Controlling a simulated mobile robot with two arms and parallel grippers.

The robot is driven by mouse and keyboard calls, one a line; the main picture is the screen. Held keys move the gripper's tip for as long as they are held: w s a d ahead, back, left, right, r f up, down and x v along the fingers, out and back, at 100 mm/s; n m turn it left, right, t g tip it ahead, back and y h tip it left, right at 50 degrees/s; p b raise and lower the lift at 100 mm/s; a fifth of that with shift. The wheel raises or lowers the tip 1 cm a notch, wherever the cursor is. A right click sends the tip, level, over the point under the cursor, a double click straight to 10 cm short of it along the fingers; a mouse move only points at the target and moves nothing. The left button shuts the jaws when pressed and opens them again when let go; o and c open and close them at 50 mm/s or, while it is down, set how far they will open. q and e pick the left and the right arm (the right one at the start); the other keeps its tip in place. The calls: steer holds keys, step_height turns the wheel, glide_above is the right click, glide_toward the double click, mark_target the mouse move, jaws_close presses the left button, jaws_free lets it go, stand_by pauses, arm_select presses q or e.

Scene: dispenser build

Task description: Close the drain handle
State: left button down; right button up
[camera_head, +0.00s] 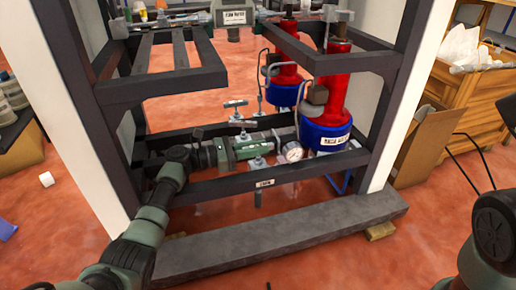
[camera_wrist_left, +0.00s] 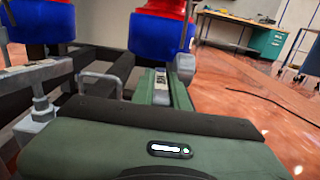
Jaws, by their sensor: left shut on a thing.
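My left gripper (camera_head: 264,147) reaches in from the left, low inside the dark frame, above the front rail. In the left wrist view its green fingers (camera_wrist_left: 161,82) are shut on a slim grey piece (camera_wrist_left: 161,93), which appears to be the drain handle. In the head view a grey valve part (camera_head: 258,162) shows just below the fingers, above the drain label (camera_head: 265,183) on the rail. A short pipe (camera_head: 258,199) hangs below that label. The gripper hides much of the handle, so its exact angle is unclear. My right gripper is out of view.
Two grey T-handles (camera_head: 236,104) (camera_head: 242,123) stand behind the gripper. Frame posts (camera_head: 85,120) flank the space. A grey beam (camera_head: 285,235) lies in front.

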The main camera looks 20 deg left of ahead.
arm_select(q)
steer(key=c, duration=1.4)
jaws_free()
